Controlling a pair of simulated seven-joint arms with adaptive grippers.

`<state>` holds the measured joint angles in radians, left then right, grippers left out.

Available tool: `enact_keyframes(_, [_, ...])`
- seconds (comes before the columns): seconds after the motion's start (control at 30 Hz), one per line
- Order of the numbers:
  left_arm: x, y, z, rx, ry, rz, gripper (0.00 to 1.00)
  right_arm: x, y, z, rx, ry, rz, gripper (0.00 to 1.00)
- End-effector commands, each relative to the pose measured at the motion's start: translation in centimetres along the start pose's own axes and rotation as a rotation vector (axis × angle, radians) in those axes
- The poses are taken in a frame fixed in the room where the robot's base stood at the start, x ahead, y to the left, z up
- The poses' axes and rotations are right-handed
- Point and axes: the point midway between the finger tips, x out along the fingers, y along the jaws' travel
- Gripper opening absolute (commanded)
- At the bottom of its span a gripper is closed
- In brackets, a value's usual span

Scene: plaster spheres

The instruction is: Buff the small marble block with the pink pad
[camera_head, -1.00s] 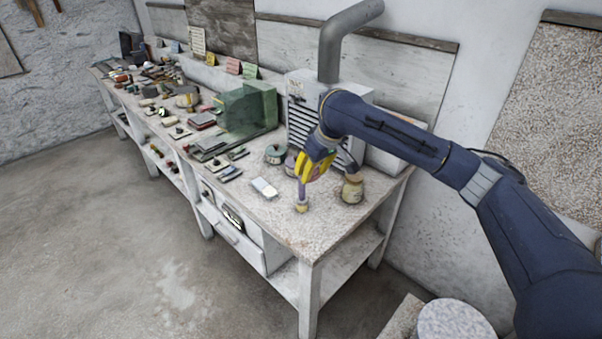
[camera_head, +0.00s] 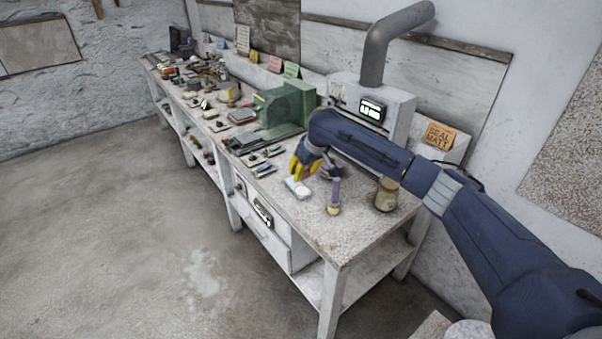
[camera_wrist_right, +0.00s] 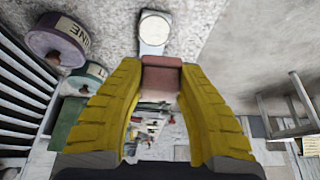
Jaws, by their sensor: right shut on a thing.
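My right gripper (camera_head: 303,168) is just above the bench top, close to a small pale block (camera_head: 298,188) with a round white top. In the right wrist view its yellow fingers (camera_wrist_right: 160,85) are shut on a pink pad (camera_wrist_right: 161,74). The pale block also shows there (camera_wrist_right: 154,30), just beyond the pad. A gap seems to lie between pad and block, but I cannot tell whether they touch. The fingers mostly hide the pad in the head view. My left gripper is not in view.
A purple-handled tool (camera_head: 334,195) stands upright right of the block, with a jar (camera_head: 386,195) farther right. Purple (camera_wrist_right: 55,42) and green (camera_wrist_right: 84,79) tins stand left in the wrist view. A green machine (camera_head: 287,108) is behind. The bench's front corner (camera_head: 335,240) is clear.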

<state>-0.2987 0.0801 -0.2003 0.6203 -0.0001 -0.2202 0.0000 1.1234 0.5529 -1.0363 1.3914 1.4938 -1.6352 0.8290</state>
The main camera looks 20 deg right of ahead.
Motion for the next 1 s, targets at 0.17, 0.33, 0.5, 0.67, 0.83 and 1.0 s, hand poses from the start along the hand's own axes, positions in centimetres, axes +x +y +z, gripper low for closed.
enact_keyframes(0.17, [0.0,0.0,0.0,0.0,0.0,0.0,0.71,0.7,0.5,-0.1,-0.013,0.003,-0.003,0.0])
enact_keyframes(0.33, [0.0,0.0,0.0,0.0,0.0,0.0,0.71,1.1,0.6,0.0,-0.016,0.003,-0.002,0.0])
enact_keyframes(0.5, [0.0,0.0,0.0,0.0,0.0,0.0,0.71,2.0,0.6,0.4,-0.014,0.003,-0.004,0.0])
enact_keyframes(0.67, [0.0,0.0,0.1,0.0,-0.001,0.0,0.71,3.1,0.6,1.0,-0.015,0.002,-0.003,0.0])
enact_keyframes(0.83, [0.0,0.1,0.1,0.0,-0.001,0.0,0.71,4.3,0.6,1.5,-0.014,0.002,-0.003,0.0])
enact_keyframes(1.0, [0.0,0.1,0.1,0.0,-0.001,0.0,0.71,5.2,0.6,1.9,-0.014,0.003,-0.003,0.0])
